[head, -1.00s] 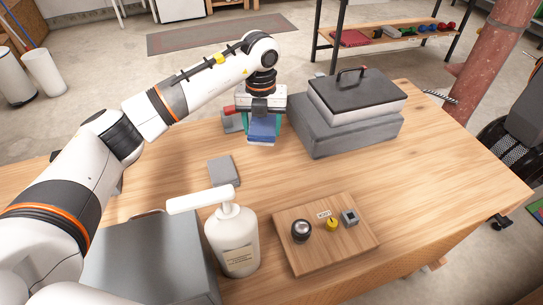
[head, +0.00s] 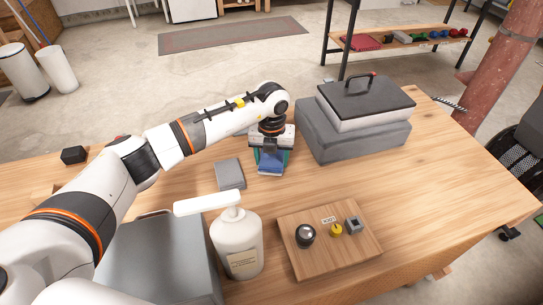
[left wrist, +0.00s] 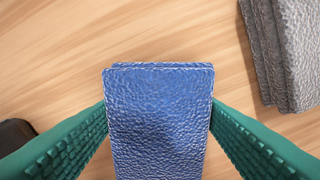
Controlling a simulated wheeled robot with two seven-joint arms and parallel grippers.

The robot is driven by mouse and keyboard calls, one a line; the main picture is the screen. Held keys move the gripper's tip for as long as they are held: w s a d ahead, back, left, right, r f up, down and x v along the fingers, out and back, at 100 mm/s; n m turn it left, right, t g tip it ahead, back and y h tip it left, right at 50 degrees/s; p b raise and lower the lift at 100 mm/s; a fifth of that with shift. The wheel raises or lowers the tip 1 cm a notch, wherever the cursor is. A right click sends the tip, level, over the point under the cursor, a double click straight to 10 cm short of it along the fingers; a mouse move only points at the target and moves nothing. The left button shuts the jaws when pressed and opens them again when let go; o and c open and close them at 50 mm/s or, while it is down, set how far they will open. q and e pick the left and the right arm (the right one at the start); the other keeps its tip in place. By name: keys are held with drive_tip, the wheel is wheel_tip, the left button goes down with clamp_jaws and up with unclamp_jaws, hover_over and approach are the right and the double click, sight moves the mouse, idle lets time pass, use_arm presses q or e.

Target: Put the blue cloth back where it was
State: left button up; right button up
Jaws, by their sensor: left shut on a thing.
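The blue cloth (left wrist: 158,120) is a folded, textured stack held between the green fingers of my left gripper (left wrist: 158,140) in the left wrist view. In the head view my left gripper (head: 270,165) points down over the table, shut on the blue cloth (head: 270,168), which shows low between the fingers. The cloth is close to the wooden table top; I cannot tell whether it touches. A grey folded cloth (head: 230,174) lies flat just left of it, and a grey cloth also shows at the upper right of the left wrist view (left wrist: 288,50). My right gripper is not in view.
A grey box with a black-lidded case (head: 365,100) stands right of the gripper. A white pump bottle (head: 237,245), a wooden board with small parts (head: 330,255) and a metal box (head: 150,260) are nearer me. The table's right side is clear.

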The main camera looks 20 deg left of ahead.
sight(272, 159)
use_arm(q)
drive_tip(key=shift+f, duration=0.15)
drive_tip(key=o, duration=0.9)
wheel_tip(272, 159, up, 12)
drive_tip(key=shift+r+b, duration=0.2)
drive_tip(key=shift+b, duration=0.35)
